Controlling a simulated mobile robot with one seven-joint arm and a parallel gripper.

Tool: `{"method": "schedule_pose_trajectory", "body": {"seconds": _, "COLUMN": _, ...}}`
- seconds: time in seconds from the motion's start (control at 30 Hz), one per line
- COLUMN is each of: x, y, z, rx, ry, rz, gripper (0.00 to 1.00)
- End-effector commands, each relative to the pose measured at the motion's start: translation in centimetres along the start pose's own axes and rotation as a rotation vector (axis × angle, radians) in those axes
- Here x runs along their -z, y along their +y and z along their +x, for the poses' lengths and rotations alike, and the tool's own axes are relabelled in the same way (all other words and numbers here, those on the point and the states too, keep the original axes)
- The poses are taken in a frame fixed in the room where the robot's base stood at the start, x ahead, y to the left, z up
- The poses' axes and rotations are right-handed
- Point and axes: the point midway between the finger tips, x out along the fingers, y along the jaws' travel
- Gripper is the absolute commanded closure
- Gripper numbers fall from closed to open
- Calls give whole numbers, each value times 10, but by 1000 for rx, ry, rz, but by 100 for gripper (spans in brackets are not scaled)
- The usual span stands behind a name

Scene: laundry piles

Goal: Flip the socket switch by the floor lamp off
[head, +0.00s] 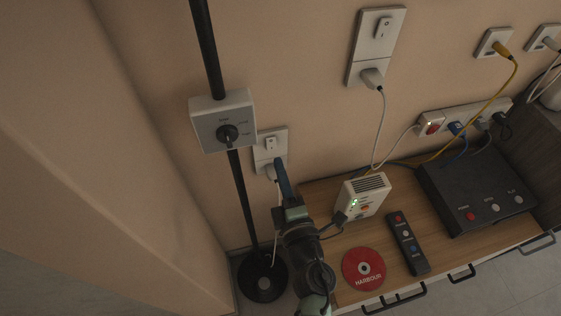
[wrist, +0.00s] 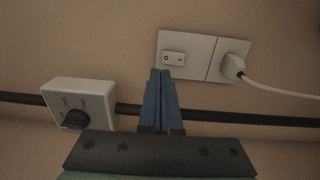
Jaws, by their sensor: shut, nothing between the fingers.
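The socket switch by the floor lamp is a small white rocker (head: 271,143) on a pale wall plate with a socket below it. In the wrist view the rocker (wrist: 173,57) shows clearly, but I cannot tell which side is pressed. A white plug (wrist: 235,68) sits in the adjoining socket. The floor lamp has a black pole (head: 242,190), a round black base (head: 262,285) and a pale dial box (head: 222,120). My gripper (head: 279,161) is shut and empty. In the wrist view its blue fingertips (wrist: 160,72) appear just below the rocker; contact cannot be told.
Another switch and socket plate (head: 384,22) is higher on the wall. A wooden cabinet top (head: 340,225) holds a white router (head: 363,195), a red disc (head: 364,269), a remote (head: 409,244) and a black box (head: 475,190). A power strip (head: 465,119) and cables lie behind.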

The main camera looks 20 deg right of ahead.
Motion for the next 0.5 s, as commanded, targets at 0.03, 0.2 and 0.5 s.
{"method": "schedule_pose_trajectory", "body": {"seconds": 0.03, "x": -1, "y": 0, "z": -13, "rx": 5, "ry": -2, "rz": -1, "gripper": 100}}
{"method": "schedule_pose_trajectory", "body": {"seconds": 0.2, "x": -1, "y": 1, "z": -48, "rx": 6, "ry": -3, "rz": 0, "gripper": 100}}
{"method": "schedule_pose_trajectory", "body": {"seconds": 0.5, "x": -2, "y": 3, "z": -82, "rx": 5, "ry": -3, "rz": -1, "gripper": 100}}
